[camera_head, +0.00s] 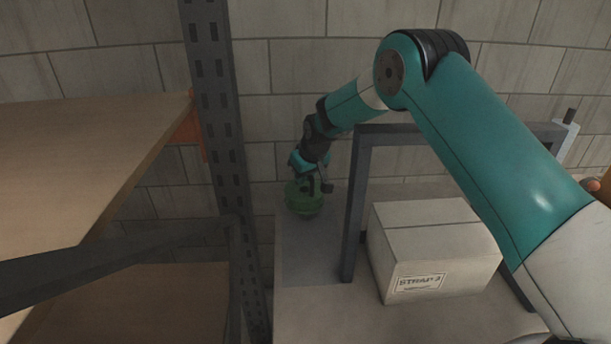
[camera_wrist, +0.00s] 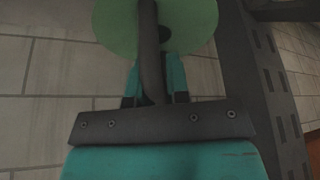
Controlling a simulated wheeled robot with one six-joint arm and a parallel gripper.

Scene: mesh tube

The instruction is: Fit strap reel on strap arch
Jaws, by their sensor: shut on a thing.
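The strap reel is a green disc (camera_head: 304,203) low at the centre left of the head view. In the wrist view the green reel (camera_wrist: 192,22) fills the top middle, with a dark hole near its lower edge. My gripper (camera_head: 312,184) is shut on the reel from above; its teal fingers (camera_wrist: 155,78) reach to the reel in the wrist view. A dark bar crosses in front of the reel there. The strap arch (camera_head: 354,210) is a dark grey square frame right of the reel. The reel is apart from it in the picture. Any mount for the reel is not clear.
A cardboard box (camera_head: 425,232) marked with a STRAP label sits under the arch on a grey table (camera_head: 320,318). A dark perforated rack post (camera_head: 222,130) with wooden shelves (camera_head: 90,140) stands close at left. A block wall (camera_head: 285,60) is behind.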

